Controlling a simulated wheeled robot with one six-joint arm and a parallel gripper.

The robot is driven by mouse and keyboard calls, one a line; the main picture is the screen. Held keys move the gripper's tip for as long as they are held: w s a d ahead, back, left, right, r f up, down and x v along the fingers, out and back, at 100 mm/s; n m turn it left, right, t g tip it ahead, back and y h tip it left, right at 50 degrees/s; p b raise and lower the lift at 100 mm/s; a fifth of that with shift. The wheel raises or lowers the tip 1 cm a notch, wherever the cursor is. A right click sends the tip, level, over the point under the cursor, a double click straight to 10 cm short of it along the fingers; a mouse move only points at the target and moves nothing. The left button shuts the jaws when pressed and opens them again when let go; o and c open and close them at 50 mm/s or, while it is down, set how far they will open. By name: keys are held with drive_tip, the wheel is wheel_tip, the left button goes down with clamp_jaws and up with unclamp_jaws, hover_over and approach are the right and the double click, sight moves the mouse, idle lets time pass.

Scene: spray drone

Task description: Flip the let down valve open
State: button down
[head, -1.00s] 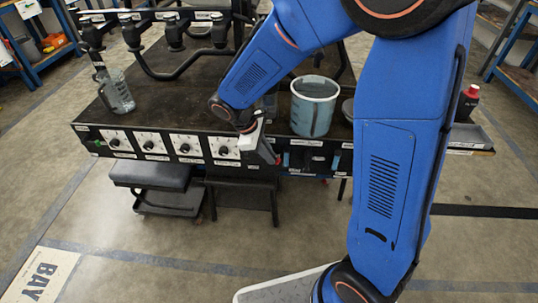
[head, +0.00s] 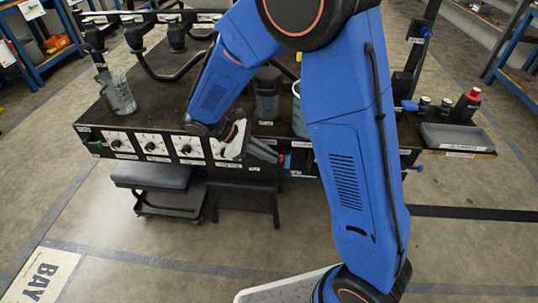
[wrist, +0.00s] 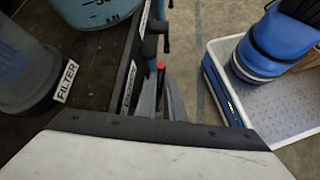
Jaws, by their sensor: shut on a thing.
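My gripper (head: 270,152) is at the front panel of the dark bench, right of the row of white dials. In the wrist view my gripper (wrist: 161,100) points at the bench edge, its two grey fingers close around a slim red-tipped lever (wrist: 160,66). A bit of red (head: 281,158) shows beside the fingertips in the head view. The lever seems to be a valve handle on the panel; its label cannot be read, so I cannot tell which valve it is. The fingers hide most of it.
A dark filter housing (wrist: 28,68) labelled FILTER and a blue-filled bucket (wrist: 97,12) stand on the bench near my gripper. A clear jug (head: 117,92) stands at the left. A grey tray (head: 458,137) and red-capped bottle (head: 467,104) are at the right.

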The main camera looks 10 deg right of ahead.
drive_tip(key=c, duration=1.9)
unclamp_jaws()
drive_tip(key=v, duration=1.7)
drive_tip(key=shift+a+r, duration=0.15)
